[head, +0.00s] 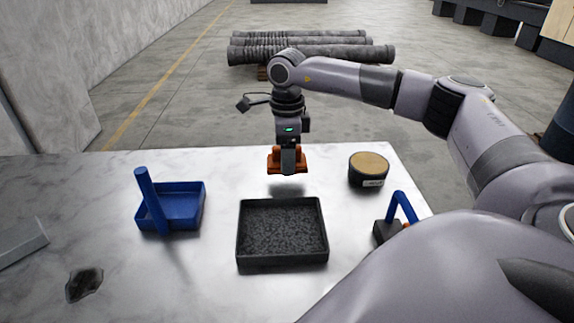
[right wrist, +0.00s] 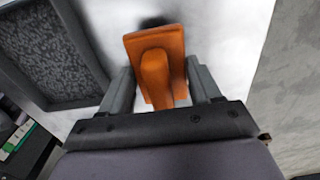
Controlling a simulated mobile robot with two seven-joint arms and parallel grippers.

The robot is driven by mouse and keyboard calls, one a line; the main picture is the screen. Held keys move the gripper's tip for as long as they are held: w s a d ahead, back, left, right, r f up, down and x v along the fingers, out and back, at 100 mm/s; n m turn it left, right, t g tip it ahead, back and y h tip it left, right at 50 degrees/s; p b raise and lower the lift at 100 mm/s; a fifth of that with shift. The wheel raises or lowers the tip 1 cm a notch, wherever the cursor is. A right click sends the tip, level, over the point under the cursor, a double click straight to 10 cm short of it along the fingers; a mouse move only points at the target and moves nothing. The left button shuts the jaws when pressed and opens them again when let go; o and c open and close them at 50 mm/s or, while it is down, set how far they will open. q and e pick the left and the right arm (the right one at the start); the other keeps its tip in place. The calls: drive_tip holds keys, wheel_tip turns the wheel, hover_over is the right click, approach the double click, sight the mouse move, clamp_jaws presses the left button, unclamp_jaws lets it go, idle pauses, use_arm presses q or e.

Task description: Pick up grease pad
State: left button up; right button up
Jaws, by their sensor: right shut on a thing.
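My right gripper (head: 288,170) is shut on an orange block-like thing (head: 272,161), held above the table behind the black tray. In the right wrist view the orange thing (right wrist: 155,45) sits between the two grey fingers, with a raised rounded part facing the camera. A dark shadow lies on the table beneath it. I take the orange thing to be the grease pad, but no label shows. My left gripper is not in view.
A black tray (head: 282,262) with a speckled floor stands in front of the gripper. A blue tray (head: 201,205) with a blue upright handle is at the left. A round tan-topped tin (head: 369,168) and a blue-handled tool (head: 403,205) are at the right.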

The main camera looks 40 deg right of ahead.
use_arm(q)
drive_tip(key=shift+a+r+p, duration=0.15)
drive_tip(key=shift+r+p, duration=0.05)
drive_tip(key=shift+p, duration=0.2)
use_arm(e)
wheel_tip(320, 180, up, 16)
drive_tip(key=shift+r, duration=0.2)
